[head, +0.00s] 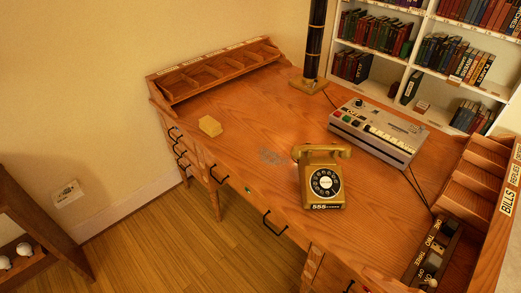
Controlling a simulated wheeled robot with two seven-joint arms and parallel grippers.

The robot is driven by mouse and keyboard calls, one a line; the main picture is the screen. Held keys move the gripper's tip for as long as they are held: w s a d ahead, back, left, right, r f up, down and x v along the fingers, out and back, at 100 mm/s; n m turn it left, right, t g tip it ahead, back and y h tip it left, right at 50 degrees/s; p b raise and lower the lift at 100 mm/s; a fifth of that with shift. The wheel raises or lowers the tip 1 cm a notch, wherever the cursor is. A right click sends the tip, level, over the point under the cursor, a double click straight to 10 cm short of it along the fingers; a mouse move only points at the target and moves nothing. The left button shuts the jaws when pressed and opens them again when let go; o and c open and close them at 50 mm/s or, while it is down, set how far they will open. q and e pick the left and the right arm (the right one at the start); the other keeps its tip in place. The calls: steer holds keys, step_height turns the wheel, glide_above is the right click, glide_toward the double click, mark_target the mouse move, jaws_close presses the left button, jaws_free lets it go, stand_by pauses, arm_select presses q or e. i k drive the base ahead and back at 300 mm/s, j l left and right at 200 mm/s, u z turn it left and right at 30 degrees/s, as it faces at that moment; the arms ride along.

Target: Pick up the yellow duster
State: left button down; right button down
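In the head view, a small yellow block-shaped duster (210,126) lies on the wooden desk (245,135), toward its left end. It sits in front of the left compartment rack and close to the desk's front-left edge. Nothing touches it or covers it. Neither of my grippers is in view.
A gold rotary telephone (322,180) stands mid-desk, with a grey keyed machine (378,133) behind it. A compartment rack (215,68) lines the left end, and a dark lamp post (314,45) stands at the back. Bare desk surrounds the duster.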

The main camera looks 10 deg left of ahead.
mark_target(207, 124)
steer(key=z, duration=0.55)
steer(key=j+z, duration=1.25)
steer(key=k+l, duration=0.05)
